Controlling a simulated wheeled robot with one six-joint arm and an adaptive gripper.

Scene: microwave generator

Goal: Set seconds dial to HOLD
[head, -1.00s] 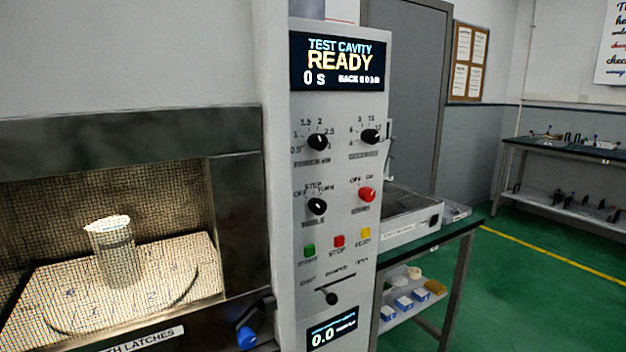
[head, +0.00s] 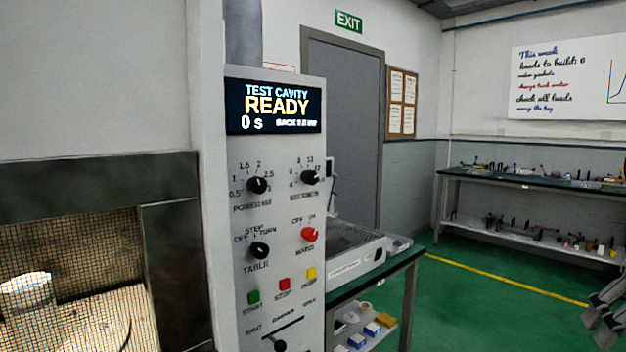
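The seconds dial (head: 310,177) is a black round knob at the upper right of the grey control panel (head: 237,300), in the head view. Small numbers arc above it, and its label below is blurred. A light mark shows towards its right side, but I cannot read the exact setting. The display (head: 273,107) reads "TEST CAVITY READY" and "0 s". My gripper (head: 593,328) is at the lower right edge, partly cut off. Its two fingers look apart with nothing between them. It is far to the right of the dial, not touching it.
The power knob (head: 257,185) is left of the dial; the table knob (head: 259,250) and a red knob (head: 309,234) are below. The meshed cavity (head: 70,240) stands left. A bench (head: 385,277) stands close behind the panel's right side. Green floor (head: 470,310) is open beyond.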

